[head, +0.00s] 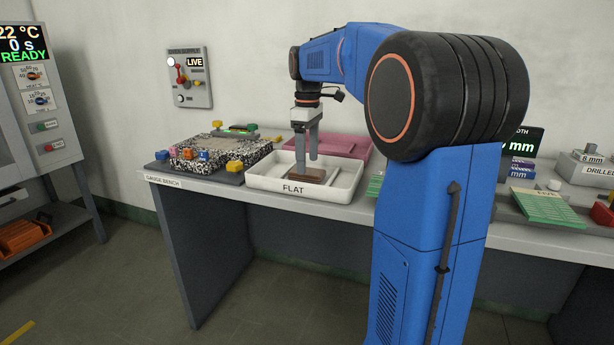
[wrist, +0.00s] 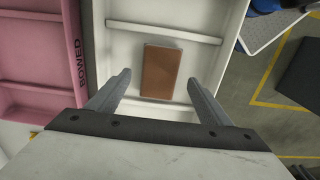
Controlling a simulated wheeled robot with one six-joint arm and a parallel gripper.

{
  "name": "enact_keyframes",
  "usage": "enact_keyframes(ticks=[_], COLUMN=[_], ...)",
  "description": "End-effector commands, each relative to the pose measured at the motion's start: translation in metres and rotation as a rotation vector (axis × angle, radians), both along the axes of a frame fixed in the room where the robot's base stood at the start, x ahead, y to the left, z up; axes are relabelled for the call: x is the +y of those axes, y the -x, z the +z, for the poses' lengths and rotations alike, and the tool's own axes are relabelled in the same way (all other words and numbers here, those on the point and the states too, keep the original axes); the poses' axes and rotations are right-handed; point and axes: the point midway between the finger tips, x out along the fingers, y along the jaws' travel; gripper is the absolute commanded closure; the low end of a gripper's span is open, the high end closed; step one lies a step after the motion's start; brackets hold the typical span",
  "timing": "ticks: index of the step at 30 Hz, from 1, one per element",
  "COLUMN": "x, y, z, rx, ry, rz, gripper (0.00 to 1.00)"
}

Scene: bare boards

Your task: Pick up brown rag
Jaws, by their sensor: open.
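A flat brown rectangular piece (wrist: 162,73), the only brown thing I see that could be the rag, lies in the white tray labelled FLAT (head: 258,182). It looks more like a stiff board than cloth. In the head view the brown piece (head: 307,175) shows under my gripper (head: 305,165), partly hidden by a finger. In the wrist view my gripper (wrist: 155,88) is open, with one finger at each side of the piece's near end. The fingers look empty; I cannot tell their exact height above the piece.
A pink tray labelled BOWED (wrist: 40,60) adjoins the white tray; low ribs (wrist: 165,32) cross the white tray. A speckled block (head: 205,155) with small coloured pieces stands left on the bench. Green boards (head: 545,207) lie at right.

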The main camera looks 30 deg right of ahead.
Motion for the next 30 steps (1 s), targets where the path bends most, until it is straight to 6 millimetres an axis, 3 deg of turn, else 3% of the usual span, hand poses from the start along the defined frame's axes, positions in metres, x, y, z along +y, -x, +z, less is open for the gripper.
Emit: enact_keyframes(ticks=[7, 16, 22, 30], x=[0.001, 0.001, 0.001, 0.001], y=[-0.002, -0.002, -0.002, -0.002], z=[-0.030, -0.033, -0.033, -0.032], rx=[0.001, 0.000, 0.000, 0.000], ry=[0.000, 0.000, 0.000, 0.000], rz=[0.000, 0.000, 0.000, 0.000], gripper=[0.27, 0.27, 0.71, 0.72])
